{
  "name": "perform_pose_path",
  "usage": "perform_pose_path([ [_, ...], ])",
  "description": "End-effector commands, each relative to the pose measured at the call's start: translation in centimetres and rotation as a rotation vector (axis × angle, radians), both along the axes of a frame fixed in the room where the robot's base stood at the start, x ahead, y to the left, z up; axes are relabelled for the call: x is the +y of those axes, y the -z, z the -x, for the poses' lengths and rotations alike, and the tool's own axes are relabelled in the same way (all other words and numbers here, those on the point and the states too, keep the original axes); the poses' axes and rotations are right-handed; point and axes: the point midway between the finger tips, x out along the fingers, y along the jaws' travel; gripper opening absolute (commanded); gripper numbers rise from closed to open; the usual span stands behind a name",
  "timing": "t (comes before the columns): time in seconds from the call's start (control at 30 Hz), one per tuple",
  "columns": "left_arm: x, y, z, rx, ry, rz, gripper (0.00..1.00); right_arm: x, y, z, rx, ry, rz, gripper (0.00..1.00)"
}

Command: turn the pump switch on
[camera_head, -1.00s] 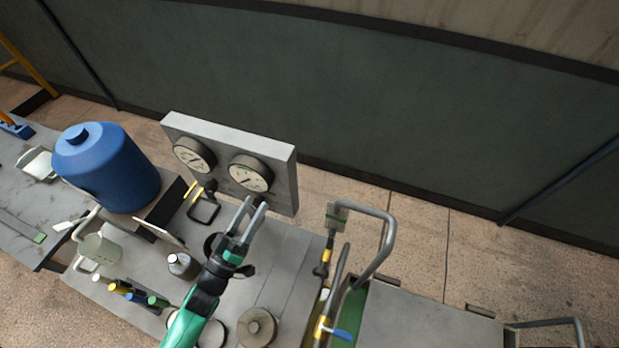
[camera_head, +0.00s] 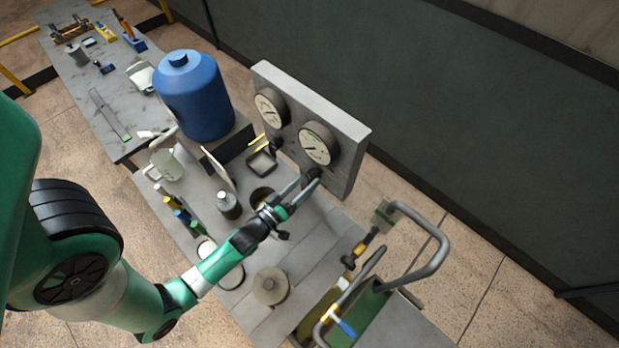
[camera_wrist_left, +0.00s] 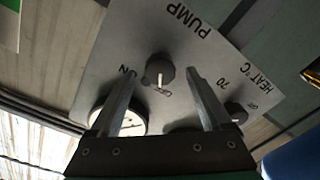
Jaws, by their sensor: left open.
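The grey panel (camera_head: 345,122) stands upright on the table and carries two round gauges. In the left wrist view, the panel (camera_wrist_left: 118,50) reads PUMP and shows a round black pump switch (camera_wrist_left: 160,71) with a white pointer mark. The pointer lies toward the lettering that looks like OFF; ON is to its left. My left gripper (camera_wrist_left: 160,85) is open, its fingers appearing either side of the pump switch; contact cannot be told. In the head view, my left gripper (camera_head: 312,180) is at the lower part of the panel, partly hiding the switch. My right gripper is not in view.
A second knob, HEAT (camera_wrist_left: 235,112), sits right of the right finger in the wrist view. A blue tank (camera_head: 195,95) stands left of the panel. Bottles, a jug (camera_head: 166,166) and a round weight (camera_head: 270,286) are on the table. Bent pipes (camera_head: 430,240) rise at the right.

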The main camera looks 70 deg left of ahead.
Motion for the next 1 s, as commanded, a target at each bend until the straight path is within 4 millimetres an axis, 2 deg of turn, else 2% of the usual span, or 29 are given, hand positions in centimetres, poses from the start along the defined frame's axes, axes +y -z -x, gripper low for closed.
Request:
perform_pose_path([
  [0.13,0.9,0.0,-1.6,0.001,0.0,0.001,0.82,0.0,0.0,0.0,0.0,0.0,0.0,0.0],
  [0.43,1.1,0.1,-2.0,0.001,0.0,0.001,0.82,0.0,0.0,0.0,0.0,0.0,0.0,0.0],
  [0.47,1.1,0.1,-2.0,0.001,0.0,0.001,0.78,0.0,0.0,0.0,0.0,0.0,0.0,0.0],
  [0.9,1.0,0.0,-1.9,0.001,0.0,0.001,0.0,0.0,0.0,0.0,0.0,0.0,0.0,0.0],
  [1.0,1.0,0.0,-1.9,0.002,0.0,0.0,0.0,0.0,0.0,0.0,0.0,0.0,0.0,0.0],
])
